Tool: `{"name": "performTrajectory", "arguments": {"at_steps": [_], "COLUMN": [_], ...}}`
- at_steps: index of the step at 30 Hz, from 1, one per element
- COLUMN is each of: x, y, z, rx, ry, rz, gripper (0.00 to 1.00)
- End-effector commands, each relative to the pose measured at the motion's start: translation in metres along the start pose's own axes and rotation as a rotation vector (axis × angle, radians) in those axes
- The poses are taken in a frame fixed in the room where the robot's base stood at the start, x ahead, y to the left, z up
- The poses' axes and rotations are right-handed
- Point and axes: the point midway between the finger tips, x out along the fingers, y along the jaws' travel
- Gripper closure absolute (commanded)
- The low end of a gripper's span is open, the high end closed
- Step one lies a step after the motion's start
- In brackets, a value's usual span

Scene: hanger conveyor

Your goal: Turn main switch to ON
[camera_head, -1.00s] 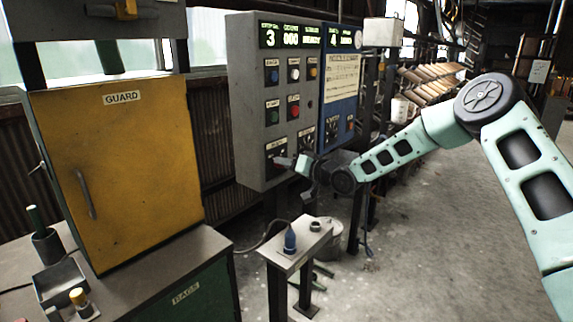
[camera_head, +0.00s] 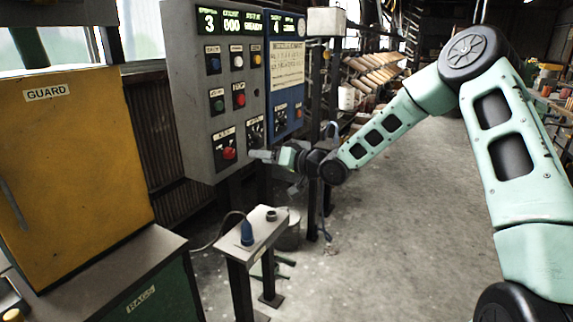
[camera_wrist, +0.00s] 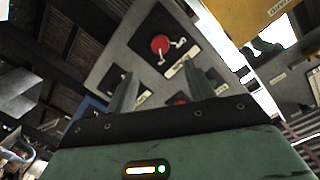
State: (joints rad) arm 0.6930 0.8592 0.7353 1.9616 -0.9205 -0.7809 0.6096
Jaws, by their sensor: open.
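A red rotary knob on a dark square plate (camera_head: 229,153) sits at the lower left of the grey control panel (camera_head: 197,105); it looks like the main switch, though its label is too small to read. In the wrist view the red knob (camera_wrist: 160,44) shows whole, with white marks beside it and a pale label at the plate's edge. My gripper (camera_head: 260,154) is open and empty, just right of the knob and apart from it. In the wrist view its two fingers (camera_wrist: 160,85) point toward the panel, with the knob beyond their tips.
A black selector (camera_head: 256,131) and several coloured buttons are close by on the panel. A blue panel (camera_head: 285,80) adjoins at right. A small stand (camera_head: 258,232) with a blue object (camera_head: 247,233) is below. A yellow guard cabinet (camera_head: 75,165) stands left.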

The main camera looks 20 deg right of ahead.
Motion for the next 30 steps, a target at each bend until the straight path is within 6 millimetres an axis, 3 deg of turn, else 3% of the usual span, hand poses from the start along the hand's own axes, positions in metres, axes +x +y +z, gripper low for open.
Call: {"name": "performTrajectory", "arguments": {"at_steps": [6,12,30], "x": [-0.046,-0.067,-0.071], "y": [0.001,0.0,0.0], "z": [0.001,0.0,0.001], "rx": [0.0,0.0,0.0], "ry": [0.0,0.0,-0.002], "rz": [0.003,0.001,0.001], "gripper": [0.47,0.47,0.47]}}
